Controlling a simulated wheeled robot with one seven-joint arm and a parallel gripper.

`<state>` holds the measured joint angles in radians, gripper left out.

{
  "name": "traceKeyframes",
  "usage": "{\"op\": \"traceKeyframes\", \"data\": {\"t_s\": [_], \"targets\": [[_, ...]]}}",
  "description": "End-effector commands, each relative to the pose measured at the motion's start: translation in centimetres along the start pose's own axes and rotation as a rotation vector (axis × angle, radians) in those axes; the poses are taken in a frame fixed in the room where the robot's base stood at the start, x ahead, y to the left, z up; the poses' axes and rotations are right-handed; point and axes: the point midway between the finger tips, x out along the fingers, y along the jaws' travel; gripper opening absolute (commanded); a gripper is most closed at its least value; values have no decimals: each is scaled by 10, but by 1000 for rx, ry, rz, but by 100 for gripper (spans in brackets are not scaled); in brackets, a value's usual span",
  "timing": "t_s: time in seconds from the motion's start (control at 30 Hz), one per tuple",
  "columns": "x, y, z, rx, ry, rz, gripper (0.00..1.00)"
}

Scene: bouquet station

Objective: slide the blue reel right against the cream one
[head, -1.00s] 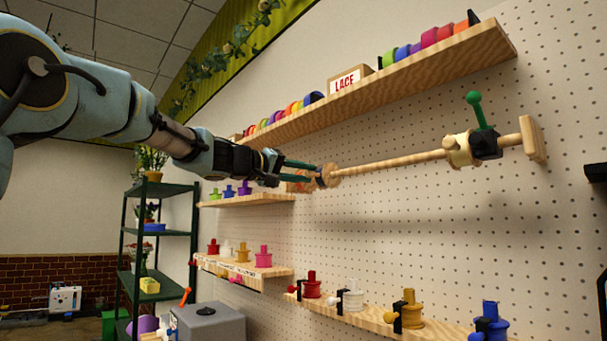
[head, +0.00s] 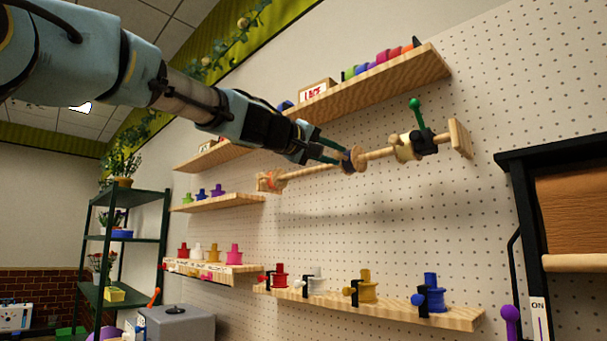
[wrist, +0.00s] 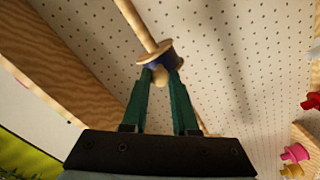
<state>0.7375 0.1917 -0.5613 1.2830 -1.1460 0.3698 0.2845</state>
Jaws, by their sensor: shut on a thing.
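The blue reel (head: 347,161), with wooden flanges and a dark blue core, sits around the wooden rod (head: 377,154). My gripper (head: 341,154) is shut on the blue reel; in the wrist view its green fingers (wrist: 161,76) straddle the reel's blue core (wrist: 172,62). The cream reel (head: 404,147) is on the same rod to the right, with a short bare stretch of rod between them. A black clamp with a green knob (head: 415,104) is at the cream reel's right side. The gripper partly hides the blue reel.
The rod ends in a wooden plate (head: 460,139) at right and a wooden holder (head: 268,182) at left. A ribbon shelf (head: 400,78) runs above. A lower shelf (head: 385,309) holds several coloured spools. A black-framed unit (head: 523,200) stands at right.

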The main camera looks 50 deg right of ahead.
Motion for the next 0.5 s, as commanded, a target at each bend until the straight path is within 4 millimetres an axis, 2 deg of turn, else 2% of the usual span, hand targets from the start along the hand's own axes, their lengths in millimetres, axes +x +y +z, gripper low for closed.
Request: {"op": "traceKeyframes", "data": {"t_s": [0.03, 0.2, 0.5], "targets": [[0, 8, 16, 2, -5, 3, 0], [0, 34, 48, 1, -5, 1, 0], [0, 57, 79, 0, -4, -1, 0]]}}
